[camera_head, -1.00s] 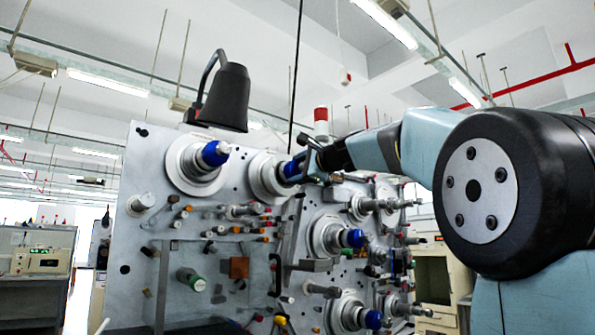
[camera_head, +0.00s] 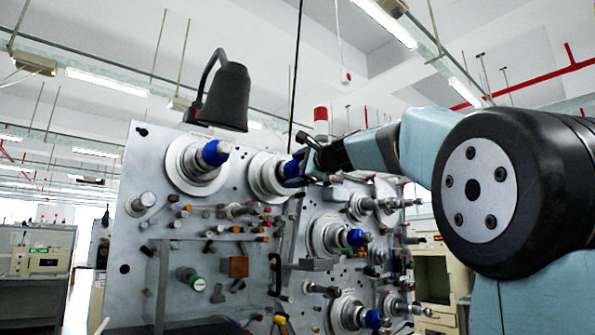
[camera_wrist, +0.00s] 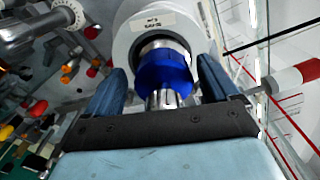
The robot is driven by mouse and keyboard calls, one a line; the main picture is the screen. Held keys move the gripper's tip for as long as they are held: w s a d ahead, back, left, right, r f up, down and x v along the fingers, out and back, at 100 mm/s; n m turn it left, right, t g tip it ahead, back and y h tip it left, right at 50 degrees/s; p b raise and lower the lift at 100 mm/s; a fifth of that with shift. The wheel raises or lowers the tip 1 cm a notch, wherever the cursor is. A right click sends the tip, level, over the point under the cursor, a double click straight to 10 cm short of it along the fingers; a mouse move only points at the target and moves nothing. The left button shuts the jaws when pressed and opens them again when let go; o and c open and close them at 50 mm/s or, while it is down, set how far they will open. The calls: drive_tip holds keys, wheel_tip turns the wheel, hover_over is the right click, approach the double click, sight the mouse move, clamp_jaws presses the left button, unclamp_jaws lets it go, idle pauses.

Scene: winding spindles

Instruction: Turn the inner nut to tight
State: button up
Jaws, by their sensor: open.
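The blue nut (camera_wrist: 165,72) sits on a metal spindle in front of a pale round flange, centred in the wrist view. In the head view the same blue nut (camera_head: 292,169) is on the upper middle spindle of the panel, partly hidden by my gripper (camera_head: 304,167). In the wrist view my gripper (camera_wrist: 162,76) is open, with one dark blue finger on each side of the nut. Gaps show between the fingers and the nut. Which nut counts as the inner one cannot be told from markings.
The grey machine panel (camera_head: 128,235) carries several other spindles, including one with a blue nut (camera_head: 215,152) to the left and one below (camera_head: 355,238). A black lamp (camera_head: 224,97) hangs above the panel. Small rollers and knobs crowd the panel's lower part.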

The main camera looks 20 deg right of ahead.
drive_tip(key=v, duration=1.3)
drive_tip(key=shift+s+d, duration=0.15)
drive_tip(key=shift+s, duration=0.2)
drive_tip(key=w+a+n, duration=0.1)
drive_tip(key=w+n, duration=0.3)
drive_tip(key=n, duration=0.1)
drive_tip(key=w+a+n, duration=0.2)
drive_tip(key=w+n, duration=0.2)
drive_tip(key=n, duration=0.2)
drive_tip(key=w+a+n, duration=0.1)
drive_tip(key=w+n, duration=0.4)
drive_tip(key=n, duration=0.1)
drive_tip(key=shift+a+r, duration=0.25)
drive_tip(key=shift+a, duration=0.1)
idle(0.4)
